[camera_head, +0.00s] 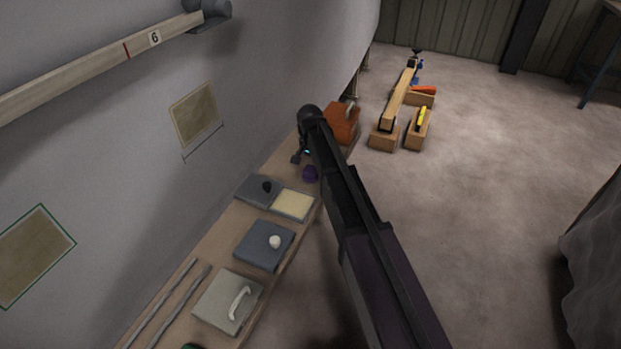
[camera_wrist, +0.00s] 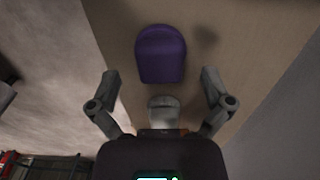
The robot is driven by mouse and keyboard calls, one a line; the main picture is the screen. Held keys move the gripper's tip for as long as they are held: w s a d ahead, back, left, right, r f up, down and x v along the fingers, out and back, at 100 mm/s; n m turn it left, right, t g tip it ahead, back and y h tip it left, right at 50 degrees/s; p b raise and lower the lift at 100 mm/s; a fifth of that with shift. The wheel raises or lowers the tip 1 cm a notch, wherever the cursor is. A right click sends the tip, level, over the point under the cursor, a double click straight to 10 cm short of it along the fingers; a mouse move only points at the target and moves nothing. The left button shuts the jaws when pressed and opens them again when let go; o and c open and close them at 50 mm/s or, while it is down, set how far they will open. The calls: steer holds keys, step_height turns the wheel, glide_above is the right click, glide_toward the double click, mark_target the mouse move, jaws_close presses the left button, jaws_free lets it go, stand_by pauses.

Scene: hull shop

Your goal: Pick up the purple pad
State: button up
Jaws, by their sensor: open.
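The purple pad (camera_wrist: 161,55) is a small rounded block lying on the wooden bench in the wrist view. It lies just beyond my open fingers (camera_wrist: 161,88), centred between them and apart from both. Nothing is between the fingers except part of my gripper's own body.
The bench (camera_head: 215,243) also holds a grey plate with a black knob (camera_head: 253,191), a yellow pad (camera_head: 293,204), a blue-grey block with a white knob (camera_head: 262,246), a pale block with a handle (camera_head: 227,302) and rods. An orange-brown box (camera_head: 345,122) stands beyond my wrist.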

steer(key=shift+f+b, duration=0.85)
steer(key=shift+f, duration=0.25)
steer(key=c, duration=1.2)
